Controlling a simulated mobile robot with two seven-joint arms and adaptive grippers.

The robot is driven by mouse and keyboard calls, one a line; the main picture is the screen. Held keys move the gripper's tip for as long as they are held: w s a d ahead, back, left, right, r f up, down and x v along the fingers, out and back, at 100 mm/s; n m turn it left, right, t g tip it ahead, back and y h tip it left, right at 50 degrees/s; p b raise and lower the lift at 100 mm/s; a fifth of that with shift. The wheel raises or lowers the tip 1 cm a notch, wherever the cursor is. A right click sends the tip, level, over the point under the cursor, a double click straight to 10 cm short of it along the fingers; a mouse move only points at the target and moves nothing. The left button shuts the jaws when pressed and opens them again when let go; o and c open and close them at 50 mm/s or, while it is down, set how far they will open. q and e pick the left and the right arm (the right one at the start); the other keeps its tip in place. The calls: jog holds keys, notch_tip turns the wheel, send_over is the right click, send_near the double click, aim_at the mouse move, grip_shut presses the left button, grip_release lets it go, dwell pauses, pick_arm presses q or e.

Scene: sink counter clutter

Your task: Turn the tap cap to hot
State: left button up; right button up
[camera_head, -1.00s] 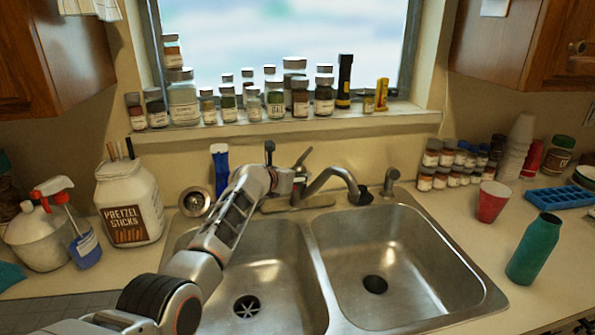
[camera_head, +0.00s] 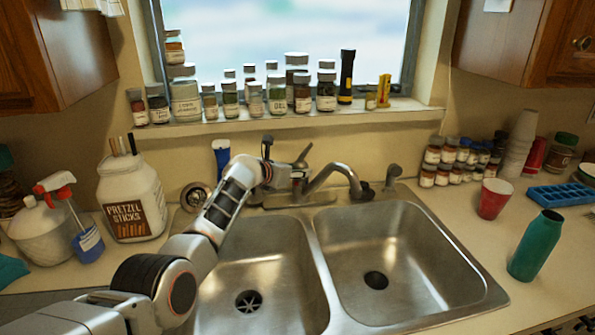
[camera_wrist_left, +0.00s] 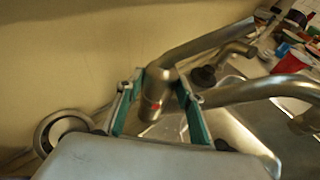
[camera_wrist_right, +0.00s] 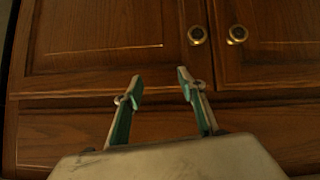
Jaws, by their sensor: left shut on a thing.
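The metal tap (camera_head: 335,172) stands behind the double sink, its curved spout over the right side. Its cap has a lever handle (camera_head: 303,154) pointing up in the head view. In the left wrist view the tap cap (camera_wrist_left: 156,95) bears a red mark, and its lever (camera_wrist_left: 208,42) slants up to the right. My left gripper (camera_head: 296,176) is at the tap cap from the left; in its wrist view its teal-padded fingers (camera_wrist_left: 163,88) are shut with the cap between them. My right gripper (camera_wrist_right: 160,84) is open and empty before wooden cabinet doors.
The sink's two basins (camera_head: 400,260) are empty. A pretzel jar (camera_head: 132,200) and spray bottle (camera_head: 80,225) stand left. A red cup (camera_head: 493,198), teal bottle (camera_head: 536,246) and blue tray (camera_head: 562,195) are right. Jars line the sill (camera_head: 215,127) above the tap.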

dwell(0.3)
pick_arm(q)
jog(key=o, duration=0.8)
jog(key=shift+f, duration=0.1)
